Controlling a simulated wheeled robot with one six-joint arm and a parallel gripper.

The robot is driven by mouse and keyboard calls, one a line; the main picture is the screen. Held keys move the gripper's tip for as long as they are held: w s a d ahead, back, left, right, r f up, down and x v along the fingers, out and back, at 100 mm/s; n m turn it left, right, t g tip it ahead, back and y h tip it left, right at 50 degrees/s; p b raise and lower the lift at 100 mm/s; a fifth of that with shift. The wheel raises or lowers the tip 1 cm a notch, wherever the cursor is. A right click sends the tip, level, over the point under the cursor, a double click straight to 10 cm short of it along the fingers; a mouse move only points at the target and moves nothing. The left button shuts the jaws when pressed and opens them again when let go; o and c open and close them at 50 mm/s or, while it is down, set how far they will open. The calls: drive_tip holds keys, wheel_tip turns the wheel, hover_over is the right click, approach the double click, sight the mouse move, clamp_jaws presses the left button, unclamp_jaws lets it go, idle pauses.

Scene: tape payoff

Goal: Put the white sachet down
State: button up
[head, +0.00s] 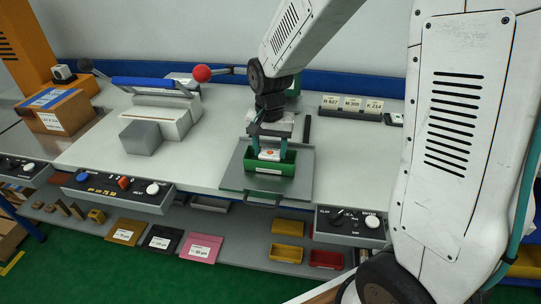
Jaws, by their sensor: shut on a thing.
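My gripper (269,151) points down over a small green bin (262,184) in the middle of the workbench. It is shut on the white sachet (270,154), which has a small orange-red mark. The sachet sits between the two fingers at the bin's opening. I cannot tell whether it touches the bin's floor or walls. The green bin has a white label on its front and stands on a grey plate (232,178) at the bench's front edge.
A grey block (141,138) and a pale machine with a blue bar (157,83) stand to the left. A red ball-ended lever (202,73) is behind. A rack of labelled cards (352,105) is at the back right. Bare bench (365,155) lies right of the plate.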

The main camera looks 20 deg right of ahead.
sight(271, 153)
drive_tip(key=shift+f, duration=1.4)
drive_tip(key=shift+d+f, duration=0.1)
drive_tip(key=o, duration=1)
wheel_tip(271, 153, up, 12)
drive_tip(key=shift+s+d+r+n+t, duration=0.2)
drive_tip(key=shift+s+d+r+n, duration=0.65)
drive_tip(key=shift+s, duration=3.35)
drive_tip(key=shift+s+d+r+n+t, duration=0.2)
drive_tip(key=shift+s+r+n, duration=1.2)
drive_tip(key=shift+s, duration=2.75)
drive_tip(key=shift+s+d+r+n+t, duration=0.35)
drive_tip(key=shift+s+r+n, duration=0.8)
drive_tip(key=shift+s, duration=3.05)
